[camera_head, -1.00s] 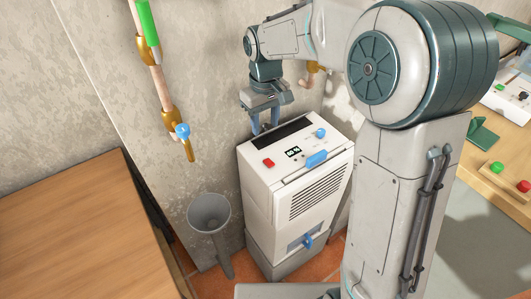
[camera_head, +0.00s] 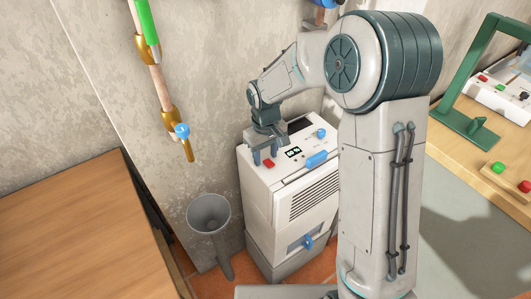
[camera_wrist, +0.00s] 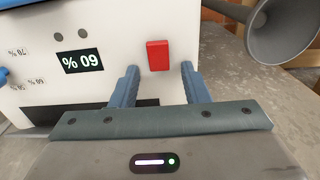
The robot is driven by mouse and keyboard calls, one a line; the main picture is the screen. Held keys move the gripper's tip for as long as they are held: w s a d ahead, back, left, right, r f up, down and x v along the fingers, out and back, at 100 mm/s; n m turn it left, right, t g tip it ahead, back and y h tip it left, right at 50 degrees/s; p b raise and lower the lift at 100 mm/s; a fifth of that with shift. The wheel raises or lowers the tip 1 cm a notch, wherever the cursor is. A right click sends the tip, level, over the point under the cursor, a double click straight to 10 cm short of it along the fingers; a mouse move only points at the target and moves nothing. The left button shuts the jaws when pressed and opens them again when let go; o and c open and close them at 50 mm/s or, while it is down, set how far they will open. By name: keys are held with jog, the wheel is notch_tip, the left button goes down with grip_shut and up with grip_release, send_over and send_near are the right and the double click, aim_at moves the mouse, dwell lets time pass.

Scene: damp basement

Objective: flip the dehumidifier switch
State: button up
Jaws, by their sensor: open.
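The white dehumidifier (camera_head: 262,187) stands upright against the wall. Its top panel has a red switch (camera_head: 269,163), a small display (camera_head: 293,152), a blue knob (camera_head: 321,133) and a blue handle (camera_head: 317,159). My gripper (camera_head: 264,158) is over the panel's left end, close to the red switch. In the wrist view, the red switch (camera_wrist: 158,55) lies just beyond the fingertips and between their lines. My gripper (camera_wrist: 159,72) is open and empty, with one blue finger to either side. Whether the fingers touch the panel I cannot tell.
A grey funnel (camera_head: 209,213) stands left of the dehumidifier, and also shows in the wrist view (camera_wrist: 284,28). A wooden table (camera_head: 70,230) is at the left. A pipe with a blue-handled tap (camera_head: 182,131) runs down the wall. A bench with buttons (camera_head: 505,180) is at the right.

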grip_shut()
jog(key=b, duration=0.1)
jog(key=t+y+b, duration=0.1)
jog(key=b, duration=0.1)
jog(key=shift+s+d+f+t, duration=0.1)
jog(key=shift+s+d+t, duration=0.1)
jog(key=shift+t, duration=0.1)
jog(key=shift+s+r+t+y+b, duration=0.2)
jog(key=shift+r+t+y+b, duration=0.1)
jog(key=shift+t+y+b, duration=0.45)
grip_release()
